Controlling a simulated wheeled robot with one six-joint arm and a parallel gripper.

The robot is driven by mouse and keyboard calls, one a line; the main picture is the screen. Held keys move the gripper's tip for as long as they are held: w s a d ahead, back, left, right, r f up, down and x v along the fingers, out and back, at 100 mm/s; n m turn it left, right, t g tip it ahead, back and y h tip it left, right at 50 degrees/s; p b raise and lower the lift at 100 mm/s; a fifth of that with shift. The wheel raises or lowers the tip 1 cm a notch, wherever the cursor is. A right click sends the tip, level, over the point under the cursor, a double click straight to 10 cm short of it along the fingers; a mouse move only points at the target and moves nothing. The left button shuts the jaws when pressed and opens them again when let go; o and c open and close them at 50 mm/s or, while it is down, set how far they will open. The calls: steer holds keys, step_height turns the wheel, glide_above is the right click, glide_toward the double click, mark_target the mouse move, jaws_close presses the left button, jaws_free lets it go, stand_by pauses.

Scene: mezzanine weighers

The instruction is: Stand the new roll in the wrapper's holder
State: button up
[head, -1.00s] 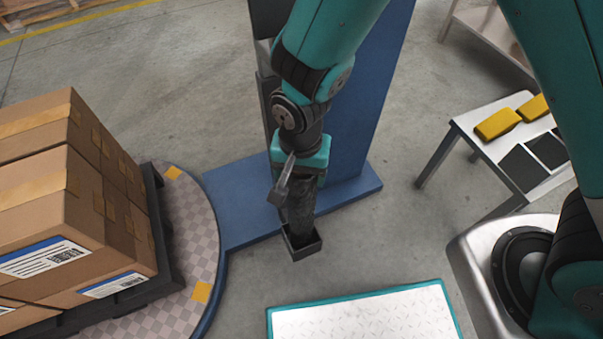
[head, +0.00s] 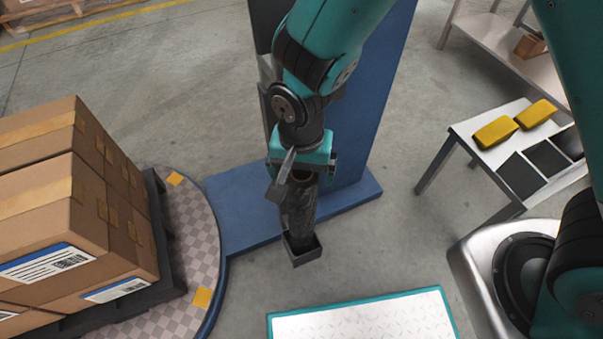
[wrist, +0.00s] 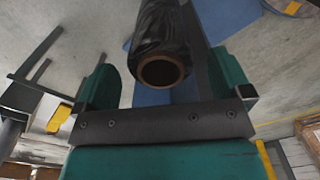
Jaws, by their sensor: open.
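The new roll (head: 299,207) is a black film roll with a brown cardboard core. It stands close to upright in the wrapper's holder (head: 306,255), a small dark square tray at the foot of the blue mast. The roll's lower end is inside the tray walls; its exact seating is hidden. My gripper (head: 301,170) is open just above the roll's top end. In the wrist view the roll (wrist: 162,35) shows its open core end between my spread fingers (wrist: 165,72), with gaps on both sides.
The blue mast (head: 365,100) rises behind the holder. A turntable (head: 190,250) with stacked cartons (head: 75,200) on a dark pallet is at left. A teal-edged plate (head: 365,315) lies in front. A small table (head: 480,155) with yellow blocks stands at right.

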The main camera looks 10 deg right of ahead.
step_height(320, 180, up, 9)
steer(key=shift+f+p, duration=0.1)
steer(key=shift+p, duration=0.95)
steer(key=s+d+r+n+y, duration=0.2)
steer(key=s+d+r+n, duration=0.3)
steer(key=r, duration=0.3)
steer(key=s+d+r+n+y, duration=0.2)
steer(key=s+d+r+n, duration=0.3)
steer(key=r, duration=0.3)
steer(key=shift+s+r+n, duration=0.15)
steer(key=shift+r+n, duration=0.2)
steer(key=shift+n, duration=0.05)
